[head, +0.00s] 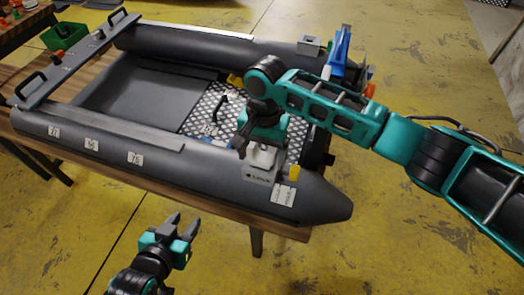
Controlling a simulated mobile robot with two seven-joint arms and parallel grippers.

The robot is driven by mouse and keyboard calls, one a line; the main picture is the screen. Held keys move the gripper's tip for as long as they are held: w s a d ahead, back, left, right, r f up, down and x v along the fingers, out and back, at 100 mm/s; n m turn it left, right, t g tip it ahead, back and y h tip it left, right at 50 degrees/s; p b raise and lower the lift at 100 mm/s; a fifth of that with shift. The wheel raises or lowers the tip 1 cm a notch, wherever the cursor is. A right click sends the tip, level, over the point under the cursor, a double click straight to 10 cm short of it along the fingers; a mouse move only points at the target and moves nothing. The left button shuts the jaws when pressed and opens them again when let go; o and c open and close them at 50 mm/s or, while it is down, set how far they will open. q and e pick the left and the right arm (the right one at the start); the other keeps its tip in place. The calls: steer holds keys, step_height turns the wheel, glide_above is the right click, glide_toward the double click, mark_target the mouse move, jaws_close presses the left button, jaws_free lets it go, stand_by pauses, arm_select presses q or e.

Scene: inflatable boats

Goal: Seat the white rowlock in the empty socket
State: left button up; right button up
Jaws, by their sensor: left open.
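White surface shows just under the fingers; I cannot tell whether this is the white rowlock or part of the block. The socket opening is hidden. A grey block (308,46) sits on the far tube. My left gripper (184,222) is open and empty, in front of the table and apart from the boat.
The boat lies on a wooden table (292,232). Blue parts (340,50) stand at its far right end. A green bin (64,36) is at the back left. The yellow floor in front is clear.

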mark_target(264, 154)
steer(key=shift+o, duration=1.2)
steer(key=shift+r, duration=0.1)
step_height(264, 154, up, 13)
steer(key=w+p, duration=0.1)
steer(key=shift+w+d, duration=0.2)
steer(key=shift+s+f, duration=0.1)
steer(key=shift+f, duration=0.1)
